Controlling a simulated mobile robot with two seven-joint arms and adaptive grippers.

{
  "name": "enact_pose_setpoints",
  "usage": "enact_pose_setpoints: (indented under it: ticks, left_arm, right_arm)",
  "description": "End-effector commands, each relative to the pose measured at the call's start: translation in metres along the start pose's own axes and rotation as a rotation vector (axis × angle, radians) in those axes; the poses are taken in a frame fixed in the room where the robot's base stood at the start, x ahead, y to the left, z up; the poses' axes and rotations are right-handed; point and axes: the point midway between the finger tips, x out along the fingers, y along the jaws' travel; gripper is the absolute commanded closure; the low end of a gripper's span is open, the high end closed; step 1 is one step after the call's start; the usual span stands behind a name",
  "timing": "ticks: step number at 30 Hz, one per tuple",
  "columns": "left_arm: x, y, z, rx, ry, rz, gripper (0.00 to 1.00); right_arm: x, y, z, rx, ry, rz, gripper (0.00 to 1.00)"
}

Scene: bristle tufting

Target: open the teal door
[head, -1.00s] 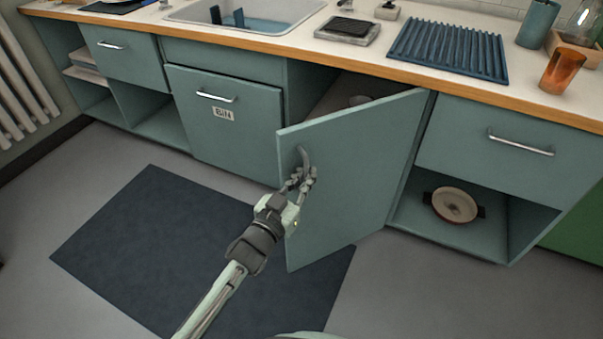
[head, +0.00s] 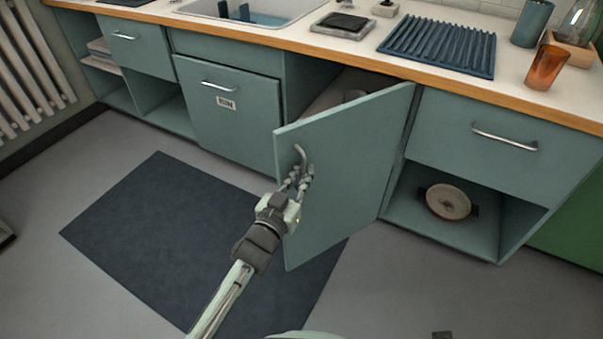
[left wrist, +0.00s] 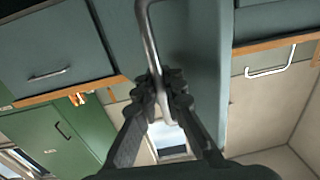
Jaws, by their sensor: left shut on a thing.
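The teal door (head: 347,178) stands partly open, swung out from the cabinet on its right-hand hinge side. Its curved metal handle (head: 301,157) is near the door's free left edge. My left gripper (head: 299,180) is shut on the handle. In the left wrist view the handle (left wrist: 149,40) runs down between the closed fingers of the gripper (left wrist: 162,90). Behind the door part of the cabinet's inside shows, with a small pale object (head: 354,96) partly hidden. My right gripper is not in view.
A drawer front marked BIN (head: 228,108) is left of the door. An open shelf to the right holds a round dish (head: 448,201). The counter above carries a sink (head: 262,10), a ribbed blue mat (head: 440,47) and an orange glass (head: 546,67). A dark floor mat (head: 170,225) lies in front.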

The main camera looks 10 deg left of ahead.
Motion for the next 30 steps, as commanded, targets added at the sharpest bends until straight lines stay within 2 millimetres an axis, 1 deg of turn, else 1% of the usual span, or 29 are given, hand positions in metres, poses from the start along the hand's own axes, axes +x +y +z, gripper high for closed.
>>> enact_pose_setpoints:
  ticks: [1, 13, 14, 16, 25, 28, 30]
  left_arm:
    - [-0.002, -0.005, 0.004, 0.003, -0.008, -0.007, 1.00]
    - [-0.002, -0.004, 0.004, 0.003, -0.009, -0.007, 1.00]
    - [-0.002, -0.004, 0.004, 0.003, -0.009, -0.007, 0.90]
    - [-0.002, -0.004, 0.004, 0.002, -0.009, -0.006, 0.82]
    - [-0.002, -0.001, 0.002, 0.001, -0.004, -0.002, 0.82]
    - [-0.010, -0.001, 0.002, 0.000, -0.004, -0.002, 0.82]
    - [-0.021, -0.001, 0.003, 0.000, -0.005, -0.002, 0.82]
  right_arm:
    - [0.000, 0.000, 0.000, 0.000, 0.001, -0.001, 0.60]
    - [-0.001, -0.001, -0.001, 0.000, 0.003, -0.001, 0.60]
    - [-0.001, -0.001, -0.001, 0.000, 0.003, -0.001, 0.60]
    - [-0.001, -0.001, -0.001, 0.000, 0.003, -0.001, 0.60]
    - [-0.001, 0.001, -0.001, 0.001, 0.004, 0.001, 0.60]
    - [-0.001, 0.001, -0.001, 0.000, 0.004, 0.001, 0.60]
    - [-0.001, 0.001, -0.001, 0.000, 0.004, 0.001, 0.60]
